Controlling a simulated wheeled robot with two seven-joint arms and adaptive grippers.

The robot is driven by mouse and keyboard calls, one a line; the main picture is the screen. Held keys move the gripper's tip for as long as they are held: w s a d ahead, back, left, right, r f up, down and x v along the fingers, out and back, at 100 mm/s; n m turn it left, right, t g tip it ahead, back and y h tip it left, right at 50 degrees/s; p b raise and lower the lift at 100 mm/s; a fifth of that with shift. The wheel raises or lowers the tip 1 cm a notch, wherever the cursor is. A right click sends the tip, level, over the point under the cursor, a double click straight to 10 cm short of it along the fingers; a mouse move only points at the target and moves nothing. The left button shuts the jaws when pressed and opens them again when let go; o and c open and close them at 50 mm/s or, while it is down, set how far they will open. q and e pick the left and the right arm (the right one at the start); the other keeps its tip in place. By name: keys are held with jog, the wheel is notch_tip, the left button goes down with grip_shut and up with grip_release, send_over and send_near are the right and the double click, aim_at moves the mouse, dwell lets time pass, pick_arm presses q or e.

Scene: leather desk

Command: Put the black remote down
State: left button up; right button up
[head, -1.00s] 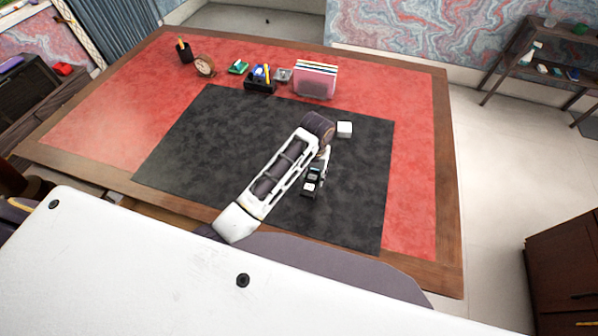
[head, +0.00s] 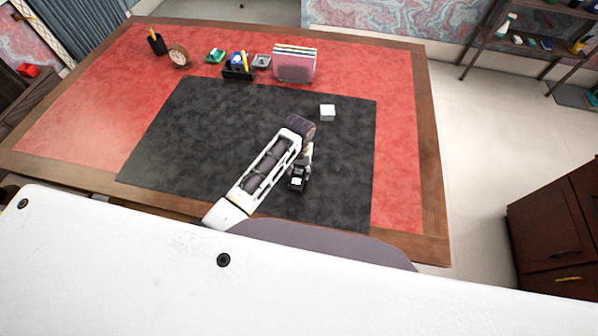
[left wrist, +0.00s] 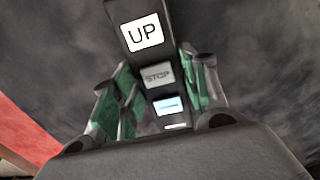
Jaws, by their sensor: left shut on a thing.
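The black remote (left wrist: 153,55) is between the fingers of my left gripper (left wrist: 157,100) in the left wrist view. Its buttons read "UP" and "STOP", with a blue-marked one nearer the palm. The green-padded fingers are shut on its sides. In the head view my left gripper (head: 299,180) is over the black desk mat (head: 170,140), in its right half, with the remote mostly hidden or too small to make out there. I cannot tell whether the remote touches the mat. My right gripper is not in view.
A small white cube (head: 327,113) sits on the mat beyond my left arm. A pink file holder (head: 294,66), a black organizer (head: 237,73), a round clock (head: 179,56) and a pen cup (head: 157,44) stand along the back. The mat's left half is clear.

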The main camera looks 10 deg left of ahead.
pick_arm(q)
jog(key=shift+f, duration=1.1)
jog(key=shift+f, duration=0.1)
jog(key=o, duration=1.1)
notch_tip(320, 180, up, 12)
jog(key=b, duration=0.1)
